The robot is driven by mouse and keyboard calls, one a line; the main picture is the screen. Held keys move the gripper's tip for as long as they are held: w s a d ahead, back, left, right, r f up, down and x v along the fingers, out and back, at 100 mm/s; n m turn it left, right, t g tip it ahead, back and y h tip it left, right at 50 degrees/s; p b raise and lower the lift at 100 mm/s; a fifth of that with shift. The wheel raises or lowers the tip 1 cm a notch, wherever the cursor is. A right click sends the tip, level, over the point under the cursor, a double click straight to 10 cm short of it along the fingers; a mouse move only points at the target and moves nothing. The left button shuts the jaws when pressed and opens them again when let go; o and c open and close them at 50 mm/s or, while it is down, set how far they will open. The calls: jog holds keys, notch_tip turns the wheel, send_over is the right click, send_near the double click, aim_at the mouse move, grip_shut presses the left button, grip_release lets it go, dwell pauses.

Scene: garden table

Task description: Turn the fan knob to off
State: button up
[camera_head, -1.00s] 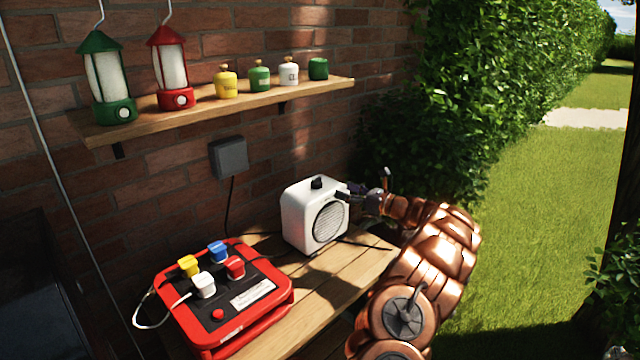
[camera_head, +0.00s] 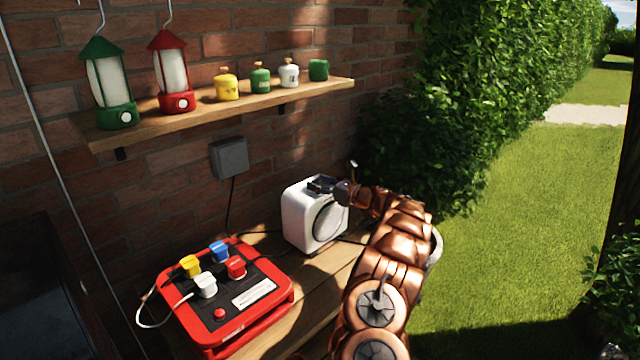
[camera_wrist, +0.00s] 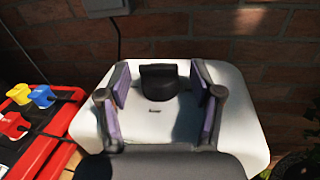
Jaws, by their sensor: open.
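The white fan (camera_head: 300,221) stands on the wooden table against the brick wall, its round grille (camera_head: 329,222) facing front right. In the wrist view the fan's top (camera_wrist: 237,128) fills the middle, with the black knob (camera_wrist: 159,82) standing up from it. A small dark mark lies on the top just in front of the knob. My gripper (camera_wrist: 162,100) is open above the fan top, one finger on each side of the knob, with gaps between the pads and the knob. In the head view my gripper (camera_head: 322,184) covers the knob.
A red power box (camera_head: 285,301) with several coloured plugs stands left of the fan. A shelf (camera_head: 215,112) with lanterns and small canisters hangs above. A grey wall box (camera_head: 229,157) has a cord running down. Open lawn lies to the right.

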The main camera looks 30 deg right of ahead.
jog(key=c, duration=1.1)
jog(key=shift+d, duration=0.4)
jog(key=shift+n+g+y, duration=0.4)
jog(key=shift+n+y, duration=0.2)
jog(key=shift+y, duration=0.2)
jog(key=shift+w+d+f+n+g+y, duration=0.1)
jog(key=shift+w+d+n+g+y, duration=0.05)
jog(key=shift+d+n+g+y, duration=0.15)
jog(key=shift+c, duration=0.2)
jog(key=shift+f+g, duration=0.25)
jog(key=shift+g, duration=0.05)
jog(key=shift+a+f+n+y, duration=0.1)
jog(key=shift+n+y, duration=0.3)
jog(key=shift+y, duration=0.1)
jog(key=shift+a+r+y+p, duration=0.2)
jog(key=shift+a+y+p, duration=0.1)
jog(key=shift+y+p, duration=0.1)
jog(key=shift+o, duration=0.2)
jog(key=shift+a+r+n+g, duration=0.15)
jog(key=shift+r+n+g, duration=0.05)
jog(key=shift+n+g, duration=0.1)
